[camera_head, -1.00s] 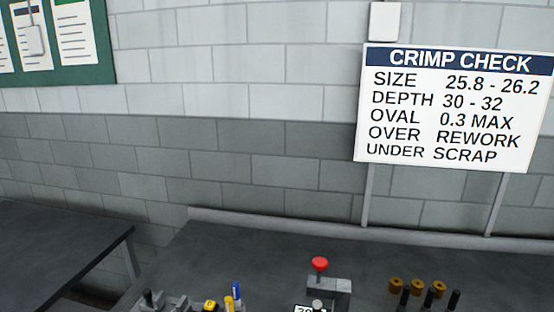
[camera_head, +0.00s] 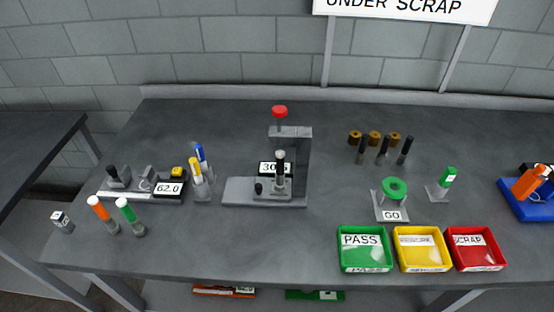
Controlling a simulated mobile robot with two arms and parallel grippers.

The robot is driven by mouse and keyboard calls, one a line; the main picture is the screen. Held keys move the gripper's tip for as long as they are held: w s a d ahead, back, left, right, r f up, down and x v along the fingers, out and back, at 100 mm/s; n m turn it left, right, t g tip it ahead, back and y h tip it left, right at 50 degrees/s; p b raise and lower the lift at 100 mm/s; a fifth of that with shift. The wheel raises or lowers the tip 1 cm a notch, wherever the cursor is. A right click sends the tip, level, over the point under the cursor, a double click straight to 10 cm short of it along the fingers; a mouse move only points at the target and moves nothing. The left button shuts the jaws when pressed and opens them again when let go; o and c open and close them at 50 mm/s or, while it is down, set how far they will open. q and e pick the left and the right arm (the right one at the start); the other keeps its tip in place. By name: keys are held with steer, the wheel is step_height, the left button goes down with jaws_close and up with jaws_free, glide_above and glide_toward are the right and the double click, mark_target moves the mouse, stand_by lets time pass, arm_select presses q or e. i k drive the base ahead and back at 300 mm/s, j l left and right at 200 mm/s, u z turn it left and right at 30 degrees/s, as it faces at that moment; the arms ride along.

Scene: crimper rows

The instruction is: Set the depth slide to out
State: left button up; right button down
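A grey press-like stand (camera_head: 297,160) with a red knob (camera_head: 279,112) on top stands in the middle of the bench. A label on it begins with 30; its end is hidden behind a dark upright pin with a grey tip (camera_head: 281,170). Neither of my grippers is in view.
A measuring device reading 62.0 (camera_head: 168,188) lies left, with several markers nearby. Green PASS (camera_head: 365,270), yellow (camera_head: 424,266) and red SCRAP (camera_head: 476,265) trays line the front right. A green GO ring gauge (camera_head: 395,188) stands behind them. Bare bench lies before the stand.

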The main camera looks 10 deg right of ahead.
mark_target(264, 190)
steer(key=i+j+z, duration=0.15)
steer(key=j+z, duration=0.15)
steer(key=i+j+z, duration=0.1)
steer(key=j+z, duration=0.5)
steer(key=k+u, duration=0.15)
steer(key=k+j, duration=0.05)
steer(key=k, duration=0.05)
